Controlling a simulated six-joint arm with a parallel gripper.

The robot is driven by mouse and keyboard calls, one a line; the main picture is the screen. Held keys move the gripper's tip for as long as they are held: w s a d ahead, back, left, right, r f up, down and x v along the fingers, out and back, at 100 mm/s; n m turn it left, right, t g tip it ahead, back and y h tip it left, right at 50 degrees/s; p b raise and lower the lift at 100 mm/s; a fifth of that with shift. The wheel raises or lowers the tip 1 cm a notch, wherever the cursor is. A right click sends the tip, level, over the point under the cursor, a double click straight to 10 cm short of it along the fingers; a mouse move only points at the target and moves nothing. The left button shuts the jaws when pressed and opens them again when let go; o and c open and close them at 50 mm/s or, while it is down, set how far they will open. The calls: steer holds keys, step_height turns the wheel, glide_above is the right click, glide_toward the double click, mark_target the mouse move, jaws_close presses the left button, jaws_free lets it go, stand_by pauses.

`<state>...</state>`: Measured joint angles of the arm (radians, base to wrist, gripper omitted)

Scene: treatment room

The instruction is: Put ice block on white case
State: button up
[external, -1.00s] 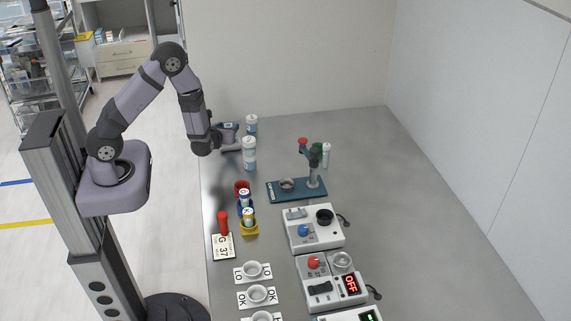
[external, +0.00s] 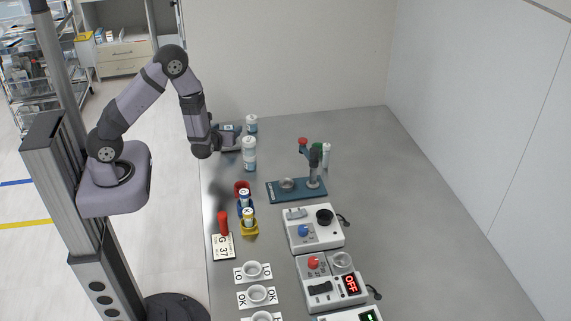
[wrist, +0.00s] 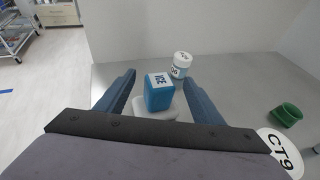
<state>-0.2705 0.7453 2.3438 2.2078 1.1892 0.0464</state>
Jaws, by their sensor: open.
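The ice block (wrist: 159,93) is a blue block with a white top marked ICE. In the wrist view it stands upright and appears to rest on a flat white piece with rounded edges, the white case (wrist: 148,113), mostly hidden beneath it. My gripper (wrist: 159,80) is open, with one blue finger on each side of the block and visible gaps between. In the external view my gripper (external: 232,139) is low at the far left of the table, and the block's labelled top (external: 229,127) shows just behind it. The case is hidden there.
A white-lidded bottle (external: 251,124) stands behind the block, and a taller one (external: 249,154) stands close in front of my gripper. A stand on a blue base (external: 297,189) is to the right. Cups and devices fill the nearer table; the far right is clear.

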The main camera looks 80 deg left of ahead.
steer(key=shift+r, duration=0.15)
steer(key=shift+d+r, duration=0.1)
steer(key=shift+d, duration=0.05)
steer(key=p+v, duration=0.1)
steer(key=v, duration=1)
steer(key=shift+s+d, duration=0.25)
steer(key=shift+d, duration=0.05)
steer(key=shift+r, duration=0.1)
